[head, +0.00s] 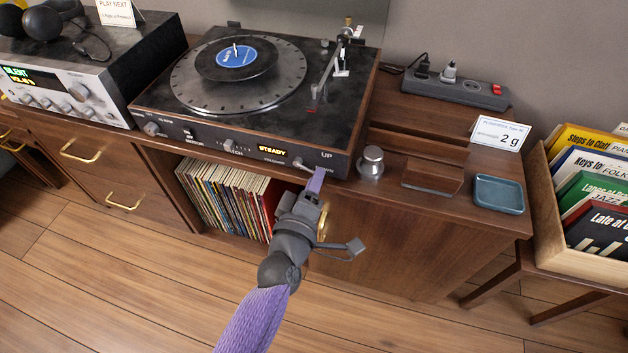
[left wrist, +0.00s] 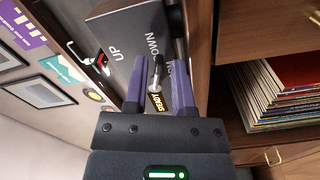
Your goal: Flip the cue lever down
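The turntable (head: 345,110) stands on the wooden cabinet, a record with a blue label on its platter. The cue lever (head: 304,166) is a small silver stick on the turntable's front panel, beside the UP and DOWN labels. My left gripper (head: 318,178) is at the panel's right end, its fingers partly covering the DOWN label. In the left wrist view the lever (left wrist: 157,72) shows between the two purple fingers (left wrist: 159,88), with gaps at its sides. The gripper is open. I cannot tell whether it touches the lever. My right gripper is not in view.
A silver round weight (head: 371,162) stands close right of the gripper. A wooden block (head: 432,177) and a blue tray (head: 499,194) lie farther right. Records (head: 228,195) fill the shelf below. An amplifier (head: 80,75) stands left. The floor in front is clear.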

